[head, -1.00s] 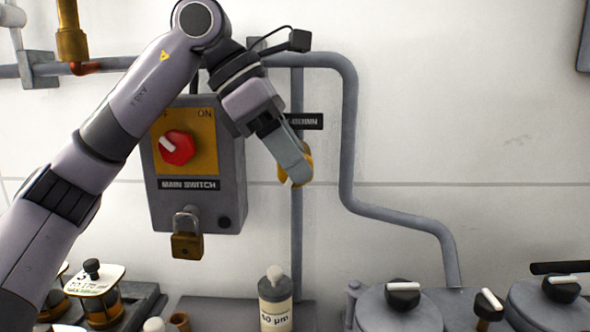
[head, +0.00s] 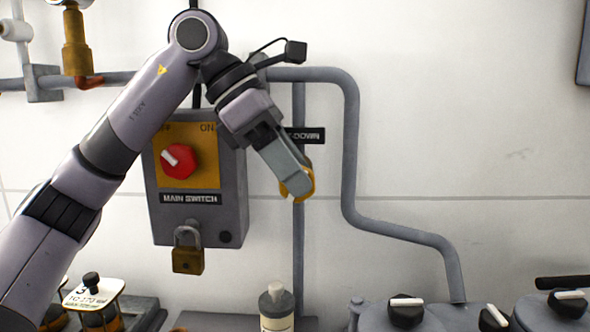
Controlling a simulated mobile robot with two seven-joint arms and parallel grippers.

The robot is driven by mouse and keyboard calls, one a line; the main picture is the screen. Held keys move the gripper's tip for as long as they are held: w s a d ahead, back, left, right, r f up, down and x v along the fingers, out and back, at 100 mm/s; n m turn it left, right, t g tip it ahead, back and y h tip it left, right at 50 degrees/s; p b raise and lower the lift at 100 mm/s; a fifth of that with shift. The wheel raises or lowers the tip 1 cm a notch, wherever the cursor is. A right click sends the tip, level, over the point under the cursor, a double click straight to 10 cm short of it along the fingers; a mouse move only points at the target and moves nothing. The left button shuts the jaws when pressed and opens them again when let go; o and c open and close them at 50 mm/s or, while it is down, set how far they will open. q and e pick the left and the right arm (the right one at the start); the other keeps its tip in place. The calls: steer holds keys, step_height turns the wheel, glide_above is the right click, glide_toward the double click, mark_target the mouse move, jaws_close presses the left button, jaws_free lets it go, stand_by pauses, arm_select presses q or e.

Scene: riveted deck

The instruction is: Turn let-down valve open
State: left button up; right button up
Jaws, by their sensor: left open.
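The let-down valve's yellow handle (head: 310,182) shows in the head view on the vertical grey pipe, just below a black label (head: 306,135) whose visible part reads "DOWN". My left gripper (head: 293,178) is open and reaches down to the handle from the upper left. Its grey finger overlaps the handle and hides most of it, with yellow showing along the right side and at the lower edge. I cannot tell whether the finger touches the handle or which way the handle is turned. My right gripper is not in view.
The main switch box (head: 233,185) with a red knob (head: 179,160) and a padlock (head: 188,257) stands close left of the valve. A bent grey pipe (head: 349,150) runs to the right. Lidded vessels (head: 375,316) and a bottle (head: 276,308) are below.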

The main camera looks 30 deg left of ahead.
arm_select(q)
steer(key=v, duration=0.6)
steer(key=shift+a+r+p, duration=0.2)
steer(key=shift+p, duration=0.15)
steer(key=shift+d, duration=0.1)
steer(key=d+g+y+p, duration=0.1)
steer(key=p, duration=0.1)
steer(key=w+d+r+g+y+p, duration=0.1)
steer(key=y+p, duration=0.1)
steer(key=p, duration=0.1)
steer(key=w+d+g+y+p, duration=0.1)
steer(key=p, duration=0.2)
steer(key=shift+d+r+y, duration=0.2)
steer(key=shift+d+y, duration=0.1)
steer(key=shift+d, duration=0.1)
steer(key=shift+f+g+y+p, duration=0.1)
steer(key=shift+g+y+p, duration=0.2)
steer(key=shift+y+p, duration=0.4)
steer(key=shift+f, duration=0.65)
steer(key=shift+w+a+f, duration=0.1)
steer(key=shift+f, duration=3)
